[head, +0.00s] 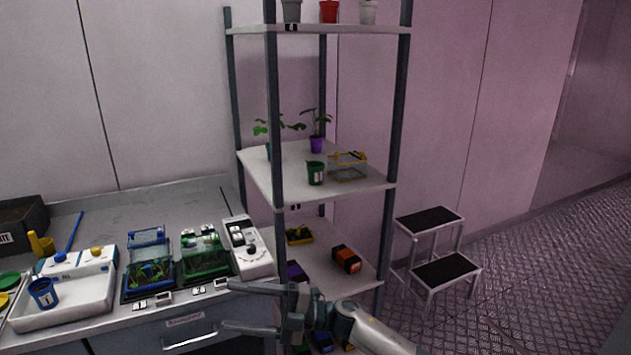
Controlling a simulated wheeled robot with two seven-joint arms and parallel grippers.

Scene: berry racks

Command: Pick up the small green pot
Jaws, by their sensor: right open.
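The small green pot (315,173) is dark green with a pale label. It stands upright on the middle shelf of the rack, near the front edge. My right gripper (228,306) comes in from the lower right, below and to the left of the pot, in front of the rack's lower shelf. Its two fingers point left, spread apart with nothing between them. It is well apart from the pot. My left gripper does not show.
The middle shelf (258,172) also bears a purple pot with a plant (317,144) behind and a yellow-topped wire basket (348,166) to the right. A dark rack post (275,110) stands left of the green pot. The counter (110,203) holds trays and devices. A step stool (432,217) stands right.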

